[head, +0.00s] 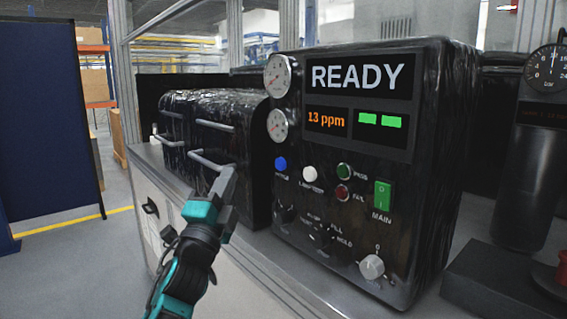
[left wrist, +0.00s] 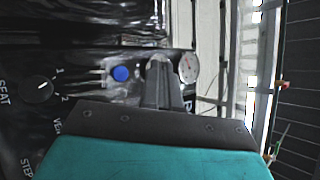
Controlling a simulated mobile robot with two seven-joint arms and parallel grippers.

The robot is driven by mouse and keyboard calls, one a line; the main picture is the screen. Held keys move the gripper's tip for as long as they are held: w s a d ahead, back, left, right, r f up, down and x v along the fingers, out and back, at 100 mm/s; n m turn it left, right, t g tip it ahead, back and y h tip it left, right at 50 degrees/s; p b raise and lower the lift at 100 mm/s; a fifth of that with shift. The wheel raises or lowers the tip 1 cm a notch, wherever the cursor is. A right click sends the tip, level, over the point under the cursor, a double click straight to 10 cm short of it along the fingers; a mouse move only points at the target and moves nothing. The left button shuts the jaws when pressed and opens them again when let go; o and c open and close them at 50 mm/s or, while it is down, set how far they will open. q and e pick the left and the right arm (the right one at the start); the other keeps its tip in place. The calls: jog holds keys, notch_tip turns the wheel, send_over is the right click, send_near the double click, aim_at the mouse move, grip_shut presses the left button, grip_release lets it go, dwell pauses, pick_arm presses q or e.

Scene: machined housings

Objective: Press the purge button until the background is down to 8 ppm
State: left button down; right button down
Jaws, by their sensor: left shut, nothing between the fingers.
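The black test unit (head: 440,130) stands on the bench, its upper screen reading READY. A smaller display (head: 327,121) below shows 13 ppm in orange. A blue button (head: 281,163) sits at the left of the panel; its label is too blurred to read surely. My left gripper (head: 228,172) is shut and empty, left of the blue button and apart from it in the picture. In the left wrist view the closed fingertips (left wrist: 162,62) appear beside the blue button (left wrist: 121,74). My right gripper is not in view.
A white button (head: 310,173), green and red lamps and a green main switch (head: 383,194) share the panel. Knobs (head: 372,266) sit lower down. Black cases with handles (head: 213,125) stand behind my left gripper. Two gauges (head: 278,75) are at the panel's left edge.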

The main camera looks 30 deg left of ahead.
aim_at(280, 164)
pick_arm(q)
jog(key=w+d+b, duration=0.3)
jog(key=w, duration=0.5)
jog(key=shift+d, duration=0.2)
dwell(2.1)
jog(key=shift+w, duration=0.15)
jog(key=shift+w+d, duration=0.15)
jog(key=shift+w, duration=0.15)
jog(key=shift+w+d+b, duration=0.15)
jog(key=shift+w+b, duration=0.2)
jog(key=shift+b, duration=0.05)
dwell(0.6)
jog(key=shift+s, duration=0.1)
jog(key=shift+s+a+p, duration=0.3)
jog(key=shift+s+p, duration=0.1)
jog(key=shift+s, duration=0.25)
